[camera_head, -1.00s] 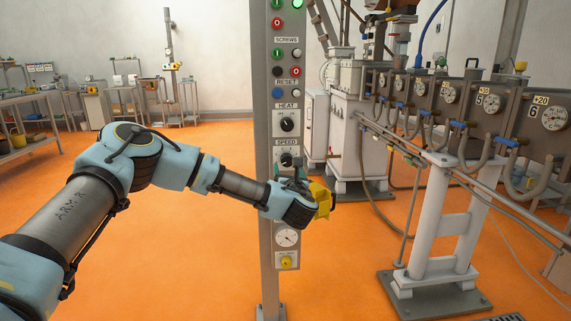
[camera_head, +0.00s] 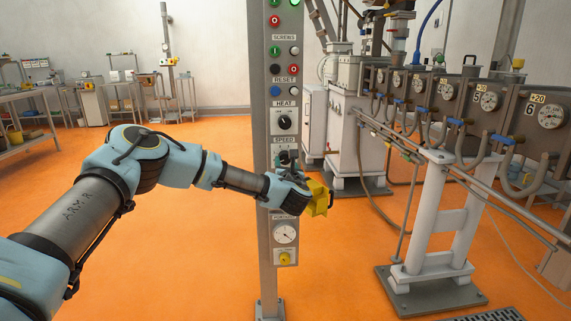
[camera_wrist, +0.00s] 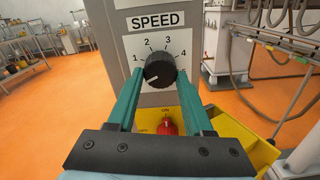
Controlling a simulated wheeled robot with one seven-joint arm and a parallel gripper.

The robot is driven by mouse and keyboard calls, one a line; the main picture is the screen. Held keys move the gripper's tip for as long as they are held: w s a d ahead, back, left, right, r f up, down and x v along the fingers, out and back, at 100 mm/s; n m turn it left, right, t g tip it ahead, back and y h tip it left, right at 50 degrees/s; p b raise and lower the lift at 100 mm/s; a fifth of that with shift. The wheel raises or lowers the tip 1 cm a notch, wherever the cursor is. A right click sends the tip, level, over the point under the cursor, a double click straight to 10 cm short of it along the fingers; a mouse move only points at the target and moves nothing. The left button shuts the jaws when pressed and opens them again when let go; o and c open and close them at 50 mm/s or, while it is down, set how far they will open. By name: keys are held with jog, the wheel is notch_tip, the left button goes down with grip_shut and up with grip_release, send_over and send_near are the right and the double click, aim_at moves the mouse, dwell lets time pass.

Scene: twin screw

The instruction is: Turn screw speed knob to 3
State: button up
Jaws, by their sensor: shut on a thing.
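The speed knob (camera_wrist: 160,70) is round and black, under the "SPEED" label (camera_wrist: 157,21) on the grey panel in the wrist view. Its scale carries 1, 2, 3 and 4 around the upper side. The knob's white mark points to the lower left, below the 1. My gripper (camera_wrist: 160,74) has one green finger on each side of the knob and is shut on it. In the head view the gripper (camera_head: 288,170) is at the control column, and the knob (camera_head: 284,158) is partly hidden behind it.
A red switch (camera_wrist: 167,127) marked "ON" sits below the knob, between the fingers. The heat knob (camera_head: 284,122) is above on the control column (camera_head: 257,220). A machine with several gauges (camera_head: 551,117) stands to the right.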

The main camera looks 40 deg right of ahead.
grip_shut()
